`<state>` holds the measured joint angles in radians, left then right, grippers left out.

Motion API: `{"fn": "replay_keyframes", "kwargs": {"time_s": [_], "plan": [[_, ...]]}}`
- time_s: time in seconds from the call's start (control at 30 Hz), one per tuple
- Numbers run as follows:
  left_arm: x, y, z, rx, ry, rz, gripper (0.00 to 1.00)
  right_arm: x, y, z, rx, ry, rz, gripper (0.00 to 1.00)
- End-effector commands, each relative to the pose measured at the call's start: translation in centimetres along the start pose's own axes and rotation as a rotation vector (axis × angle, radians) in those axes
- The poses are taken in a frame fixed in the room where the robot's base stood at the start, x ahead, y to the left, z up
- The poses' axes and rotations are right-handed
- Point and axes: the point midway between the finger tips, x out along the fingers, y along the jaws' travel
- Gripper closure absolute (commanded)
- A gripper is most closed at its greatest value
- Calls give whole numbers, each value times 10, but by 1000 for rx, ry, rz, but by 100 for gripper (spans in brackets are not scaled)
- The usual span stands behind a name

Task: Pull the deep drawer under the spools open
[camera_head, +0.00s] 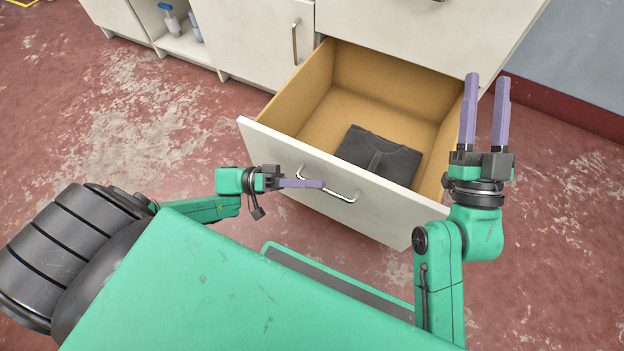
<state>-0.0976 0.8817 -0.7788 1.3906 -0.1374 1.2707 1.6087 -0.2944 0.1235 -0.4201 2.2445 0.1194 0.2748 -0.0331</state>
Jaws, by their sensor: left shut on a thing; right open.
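The deep drawer (265,136) is pulled far out of the white cabinet, showing its tan wooden inside. Its white front carries a silver bar handle (343,197). A dark folded cloth-like item (380,157) lies on the drawer floor. My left gripper (318,184) is at the drawer front, its purple fingers shut on the left part of the handle. My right gripper (487,78) is open and empty, fingers pointing up in the picture, beside the drawer's right side. The spools are not in view.
Left of the drawer is a closed cabinet door with a vertical handle (294,43). An open shelf holds a spray bottle (169,17). Another drawer front (420,25) sits above. The worn red floor (130,120) is clear to the left and right.

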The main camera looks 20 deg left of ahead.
Motion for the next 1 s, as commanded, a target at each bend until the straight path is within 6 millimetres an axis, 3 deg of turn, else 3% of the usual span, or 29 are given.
{"fn": "replay_keyframes", "kwargs": {"time_s": [0.23, 0.27, 0.3, 0.33, 0.83, 1.0], "plan": [[-1, -1, -2, 1, 3, -3, 100, 0, 0, 0, 0, -1, 0, 50], [-1, -1, -2, 1, 3, -3, 78, 0, 0, 0, 0, -1, 0, 50], [-1, -1, -1, 1, 3, -3, 62, 0, 0, 0, 0, -1, 0, 50], [-1, -1, -1, 1, 3, -3, 55, 0, 0, 0, 0, -1, 0, 50], [-1, 0, 0, 0, 1, -1, 55, 0, 0, 0, 0, 1, 0, 50], [-16, -1, 0, 0, 0, -4, 55, 0, 0, 0, 2, -3, 1, 50]]}}
